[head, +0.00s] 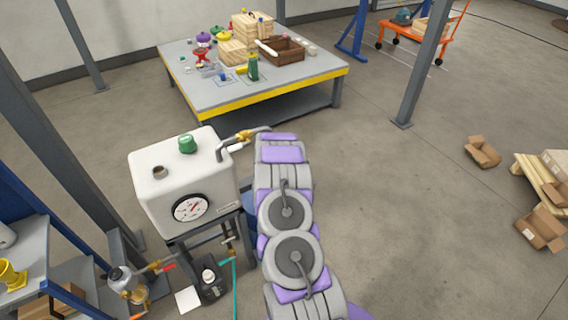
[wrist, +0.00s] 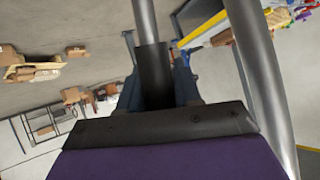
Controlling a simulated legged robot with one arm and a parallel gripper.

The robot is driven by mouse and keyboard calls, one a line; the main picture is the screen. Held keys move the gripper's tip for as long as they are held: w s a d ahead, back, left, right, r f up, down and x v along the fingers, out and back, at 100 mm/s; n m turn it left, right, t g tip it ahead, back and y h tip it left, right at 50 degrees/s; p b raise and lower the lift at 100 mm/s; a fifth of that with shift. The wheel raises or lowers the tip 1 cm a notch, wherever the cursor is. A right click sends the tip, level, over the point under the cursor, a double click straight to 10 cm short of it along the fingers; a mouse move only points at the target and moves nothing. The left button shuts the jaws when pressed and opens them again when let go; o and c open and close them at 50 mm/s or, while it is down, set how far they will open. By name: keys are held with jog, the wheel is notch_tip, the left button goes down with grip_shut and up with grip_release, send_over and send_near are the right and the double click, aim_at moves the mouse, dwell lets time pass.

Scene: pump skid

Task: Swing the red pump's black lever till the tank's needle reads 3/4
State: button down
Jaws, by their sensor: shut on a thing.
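The white tank (head: 165,185) stands at the left in the head view, with a green cap on top. Its round black-rimmed gauge (head: 190,208) faces me. A small red needle shows there, but the scale is too small to read. In the wrist view, the black lever grip (wrist: 154,78) on a silver rod sits between the dark fingers of my gripper (wrist: 157,92), which is shut on it. My arm hides the gripper and lever in the head view. I cannot make out the red pump's body in either view.
A grey pipe (wrist: 262,85) passes close at the right in the wrist view. A yellow-edged table (head: 265,92) with crates and small items stands behind the tank. A blue shelf unit (head: 40,265) is at the left. Cardboard boxes (head: 540,228) lie far right. The middle floor is clear.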

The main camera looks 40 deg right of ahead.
jog(key=shift+d+y, duration=0.5)
jog(key=shift+d, duration=0.6)
jog(key=c, duration=1.1)
grip_release()
jog(key=shift+s, duration=0.15)
jog(key=shift+o, duration=1.2)
jog(key=shift+f, duration=0.3)
jog(key=shift+a+r, duration=0.1)
jog(key=shift+a, duration=0.05)
jog(key=p+v, duration=0.2)
jog(key=v, duration=1.5)
jog(key=shift+s+p, duration=0.25)
jog(key=shift+p, duration=0.05)
